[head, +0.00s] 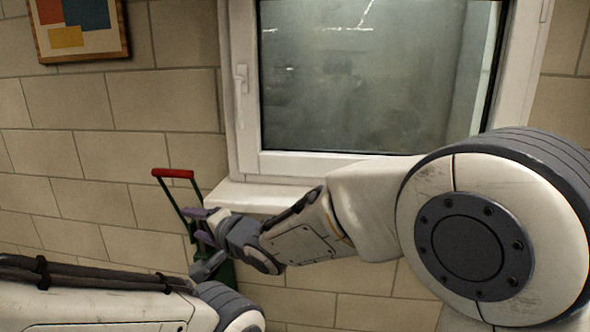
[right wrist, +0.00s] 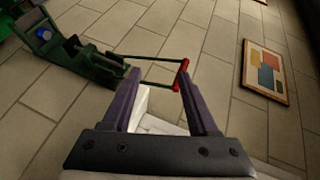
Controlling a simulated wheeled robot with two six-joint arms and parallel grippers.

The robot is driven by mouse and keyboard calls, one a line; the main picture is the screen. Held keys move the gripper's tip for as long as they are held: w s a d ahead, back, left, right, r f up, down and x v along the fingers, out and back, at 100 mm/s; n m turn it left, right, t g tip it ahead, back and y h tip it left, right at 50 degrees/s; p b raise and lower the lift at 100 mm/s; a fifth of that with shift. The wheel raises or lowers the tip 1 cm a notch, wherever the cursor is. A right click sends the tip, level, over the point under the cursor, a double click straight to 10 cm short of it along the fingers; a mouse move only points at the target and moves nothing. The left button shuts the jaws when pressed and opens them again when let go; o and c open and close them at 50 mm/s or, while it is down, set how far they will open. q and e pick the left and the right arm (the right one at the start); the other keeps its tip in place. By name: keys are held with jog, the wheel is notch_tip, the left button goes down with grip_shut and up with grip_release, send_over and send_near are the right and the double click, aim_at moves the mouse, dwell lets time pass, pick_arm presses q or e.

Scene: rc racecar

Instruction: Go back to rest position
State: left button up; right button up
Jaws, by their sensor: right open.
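My right gripper (head: 200,226) reaches to the left in the head view, in front of a green object. In the right wrist view its two purple fingers (right wrist: 160,78) stand apart with nothing gripped between them. The green object (right wrist: 75,52) has a long frame ending in a red handle (right wrist: 182,76). In the right wrist view the handle shows beyond the right finger; whether they touch cannot be told. In the head view the red handle (head: 173,173) rises above my gripper, which hides part of the green frame.
A closed window (head: 345,80) with a white sill (head: 245,196) is behind my right arm. A tiled wall (head: 65,160) fills the background. A framed picture (head: 78,28) hangs at the upper left and also shows in the right wrist view (right wrist: 265,72).

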jog(key=s+d+f+n+g+h, duration=0.3)
jog(key=s+d+f+n+h, duration=0.3)
jog(key=s+d+f, duration=0.55)
jog(key=s+d+f+n+g+h, duration=0.2)
jog(key=s+d, duration=0.4)
jog(key=s, duration=0.3)
jog(key=s+d+f+n+g+h+b, duration=0.1)
jog(key=s+d+f+n+g+h, duration=0.1)
jog(key=s+d+n+g, duration=0.2)
jog(key=s+d+n, duration=0.1)
jog(key=s+d, duration=0.2)
jog(key=s, duration=0.2)
jog(key=shift+g, duration=0.4)
jog(key=shift+a+f, duration=0.1)
